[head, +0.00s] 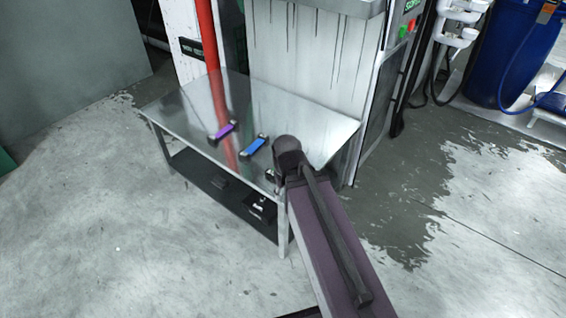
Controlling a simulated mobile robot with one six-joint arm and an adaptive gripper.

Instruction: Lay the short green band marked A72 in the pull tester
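I see no green band and cannot read any A72 mark. On the metal table (185,105) lie a purple piece (223,131) and a blue piece (254,146), each with dark ends, apart from each other. A small dark and grey part (270,176) shows at the table's front right, beside my arm. My arm covers the area next to it, so I cannot tell what it is. My arm reaches from the bottom of the view to the table's right part. My gripper is hidden behind it. I cannot make out a pull tester with certainty.
Dark boxes (261,208) sit on the table's lower shelf. A red pipe (208,35) and a streaked pale cabinet (305,60) stand behind the table. A blue barrel (515,60) and white pipes (455,30) are at the back right. The floor is open left and right, with wet patches.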

